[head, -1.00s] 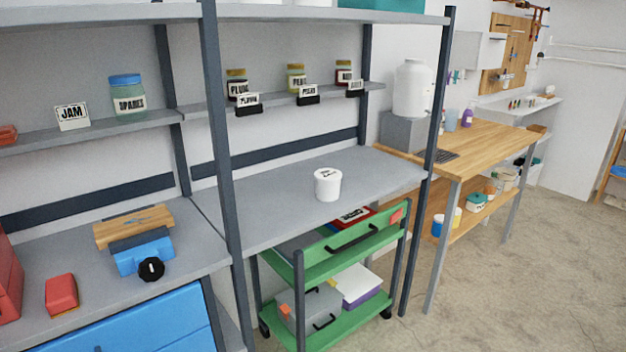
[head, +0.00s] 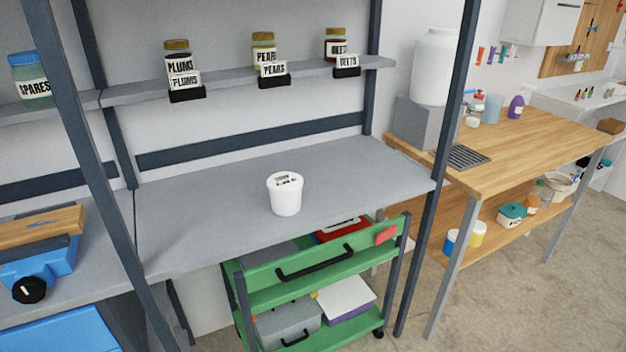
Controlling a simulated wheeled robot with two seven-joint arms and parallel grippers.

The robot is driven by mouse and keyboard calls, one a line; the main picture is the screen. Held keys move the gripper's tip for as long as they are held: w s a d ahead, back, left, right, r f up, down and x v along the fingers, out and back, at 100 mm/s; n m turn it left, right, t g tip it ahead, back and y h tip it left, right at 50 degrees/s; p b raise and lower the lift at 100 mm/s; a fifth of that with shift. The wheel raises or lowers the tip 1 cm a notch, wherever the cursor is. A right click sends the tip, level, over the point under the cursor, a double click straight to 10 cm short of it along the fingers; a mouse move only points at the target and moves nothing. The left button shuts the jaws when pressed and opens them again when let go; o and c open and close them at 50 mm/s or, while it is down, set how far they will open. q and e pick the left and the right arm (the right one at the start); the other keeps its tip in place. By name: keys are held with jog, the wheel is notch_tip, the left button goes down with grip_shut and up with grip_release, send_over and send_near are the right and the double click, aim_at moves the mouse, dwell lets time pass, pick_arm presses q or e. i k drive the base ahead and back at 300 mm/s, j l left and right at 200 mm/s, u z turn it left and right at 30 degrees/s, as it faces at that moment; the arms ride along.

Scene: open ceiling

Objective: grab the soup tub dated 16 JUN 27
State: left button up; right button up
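A white lidded tub (head: 285,196) stands upright on the grey workbench shelf (head: 210,220), near its front edge. Dark print shows on its lid, but it is too small to read, so I cannot tell the date. No other tub stands on this shelf surface. Neither of my grippers is in view.
Labelled jars of plums (head: 179,66), pears (head: 265,58) and beets (head: 338,50) stand on the narrow upper shelf. Dark uprights (head: 432,180) frame the bench. A green cart (head: 322,268) stands below its front. A wooden table (head: 510,145) is at the right. The bench around the tub is clear.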

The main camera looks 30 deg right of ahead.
aim_at(284, 188)
jog(key=i+l, duration=0.1)
jog(key=l, duration=0.65)
jog(key=i+l, duration=0.1)
jog(key=l, duration=0.6)
